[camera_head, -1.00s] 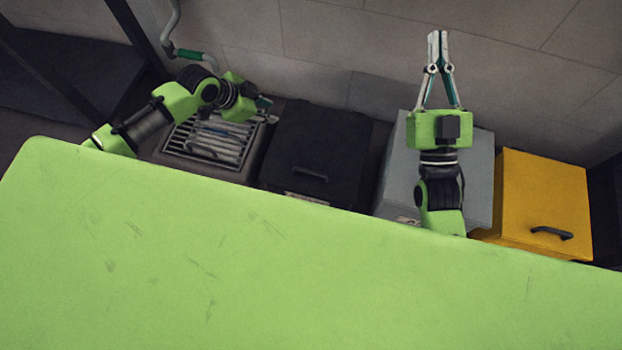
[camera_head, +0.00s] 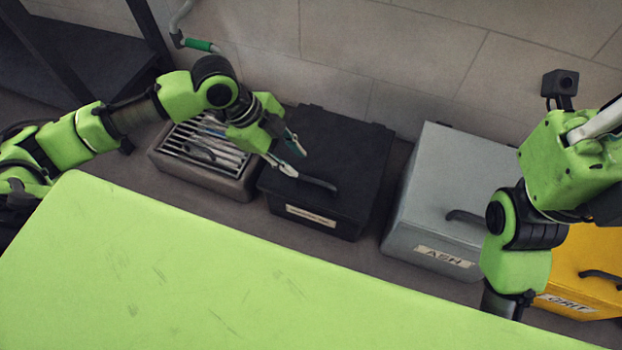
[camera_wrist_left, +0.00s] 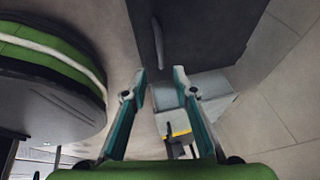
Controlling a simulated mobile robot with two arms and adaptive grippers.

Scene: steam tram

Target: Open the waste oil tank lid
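A black box (camera_head: 330,165) with a lid, a dark bar handle (camera_head: 318,185) and a small pale label stands against the wall. I take it for the waste oil tank; its label is too small to read. Its lid is down. My left gripper (camera_head: 294,160) is open and empty, its fingertips over the black lid, close to the handle. In the left wrist view, the left gripper (camera_wrist_left: 160,73) has its fingers apart, with the handle (camera_wrist_left: 157,42) just beyond them. I cannot tell whether they touch it.
A grey box labelled ASH (camera_head: 440,190) and a yellow box labelled GRIT (camera_head: 590,265) stand to the right, lids down. A slatted metal tray (camera_head: 205,150) is to the left. A wall (camera_head: 380,50) rises behind. A pipe with a green grip (camera_head: 200,45) is at upper left.

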